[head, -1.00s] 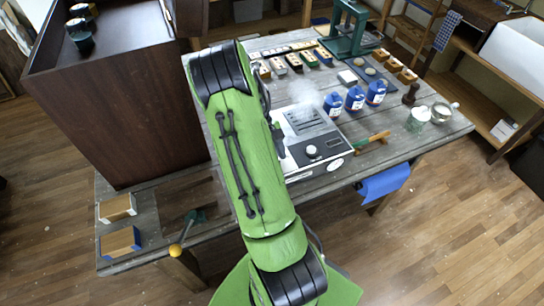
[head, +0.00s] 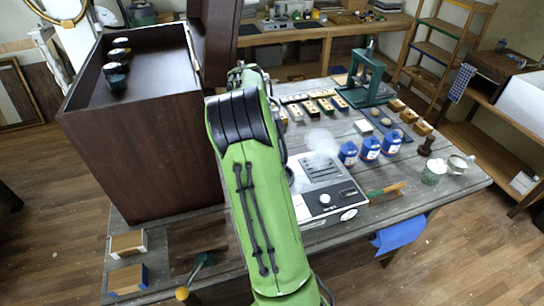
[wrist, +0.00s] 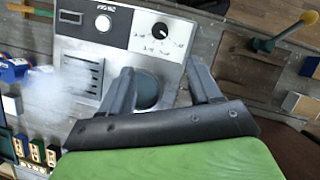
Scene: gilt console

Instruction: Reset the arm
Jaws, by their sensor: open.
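My gripper (wrist: 160,78) is open in the wrist view, its two dark fingers apart with nothing held between them. It hangs over a grey and white device (wrist: 138,40) with a dial, a vent grille and a dark round part (wrist: 149,90) seen between the fingers. I cannot tell the height of the fingertips above it. In the head view my green arm (head: 255,190) reaches over the workbench (head: 400,185) and hides the gripper and part of the device (head: 330,200).
A tall dark wooden cabinet (head: 140,150) with cups on top stands left of my arm. Blue bottles (head: 370,148), a green press (head: 368,80), a glass jar (head: 432,172) and wooden blocks (head: 127,243) stand on the bench. Pale vapour (head: 318,145) hangs near the device.

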